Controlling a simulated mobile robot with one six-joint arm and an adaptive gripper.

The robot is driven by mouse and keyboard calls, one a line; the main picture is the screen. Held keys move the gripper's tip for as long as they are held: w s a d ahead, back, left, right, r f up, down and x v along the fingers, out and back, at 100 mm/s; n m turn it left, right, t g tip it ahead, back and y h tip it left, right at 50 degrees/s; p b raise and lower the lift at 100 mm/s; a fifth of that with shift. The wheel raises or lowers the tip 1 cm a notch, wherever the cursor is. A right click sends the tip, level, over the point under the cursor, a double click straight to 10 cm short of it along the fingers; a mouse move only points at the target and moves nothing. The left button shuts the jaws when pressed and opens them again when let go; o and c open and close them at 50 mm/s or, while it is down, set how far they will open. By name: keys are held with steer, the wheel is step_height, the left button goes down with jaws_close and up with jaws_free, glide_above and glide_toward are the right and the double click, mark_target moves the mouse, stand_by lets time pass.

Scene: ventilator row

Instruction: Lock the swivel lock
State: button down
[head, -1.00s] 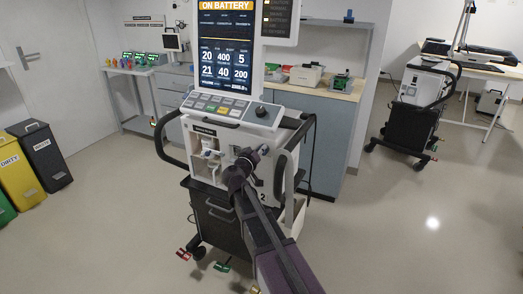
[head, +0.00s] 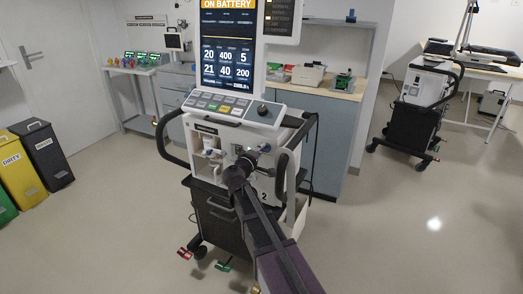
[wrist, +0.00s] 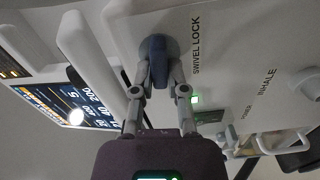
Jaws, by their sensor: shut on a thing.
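The swivel lock (wrist: 158,55) is a dark blue-grey knob on the light ventilator panel, beside the printed words SWIVEL LOCK in the wrist view. My gripper (wrist: 158,80) is shut on the knob's grip, one finger on each side. In the head view my gripper (head: 245,163) reaches the front of the ventilator (head: 232,140), and my arm hides the knob there. A small green light (wrist: 195,99) is lit on the panel to the right of the knob in the wrist view.
The ventilator screen (head: 228,45) reads ON BATTERY. A push handle (head: 170,140) curves out at the left of the cart. Yellow and dark bins (head: 42,155) stand at far left. A second cart (head: 412,105) stands at the right. Open floor lies at the lower right.

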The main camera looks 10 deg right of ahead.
steer(key=shift+n, duration=0.8)
steer(key=c, duration=0.7)
jaws_free()
steer(key=shift+f, duration=0.1)
steer(key=shift+o, duration=0.2)
steer(key=v, duration=1.2)
